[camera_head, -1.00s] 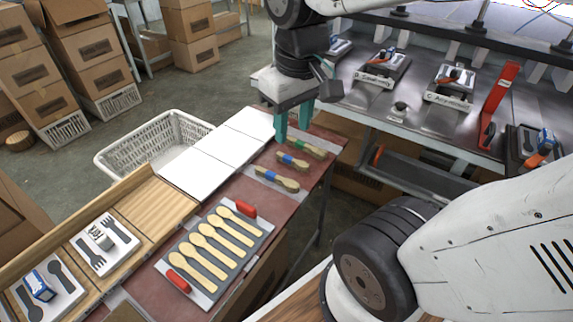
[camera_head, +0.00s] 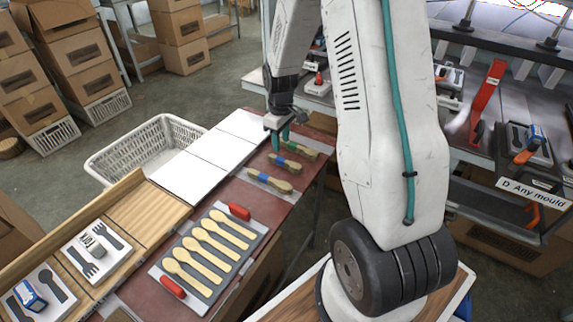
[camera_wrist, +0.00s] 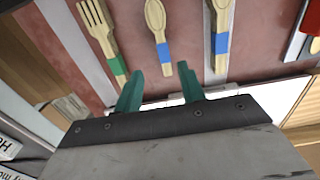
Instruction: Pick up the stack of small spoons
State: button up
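Three banded stacks of wooden utensils lie in a row on the red table. The middle stack, pale wood with a blue band, looks like the small spoons (camera_head: 285,163); it also shows in the wrist view (camera_wrist: 155,22). A green-banded fork stack (camera_head: 299,148) lies on its far side, at left in the wrist view (camera_wrist: 98,30). Another blue-banded stack (camera_head: 270,181) lies on its near side, at right in the wrist view (camera_wrist: 220,22). My gripper (camera_head: 280,139) is open and empty above the far end of the row. In the wrist view its teal fingertips (camera_wrist: 160,70) straddle the middle stack's handle end; their height is unclear.
A grey board (camera_head: 237,269) with several wooden spoons and red handles lies nearer on the table. White panels (camera_head: 187,177) and a white basket (camera_head: 118,163) are to the left. The press bench (camera_head: 490,170) stands to the right. My arm hides part of it.

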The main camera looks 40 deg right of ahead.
aim_at(280, 159)
jog(key=f, duration=0.7)
jog(key=shift+a, duration=0.3)
grip_shut()
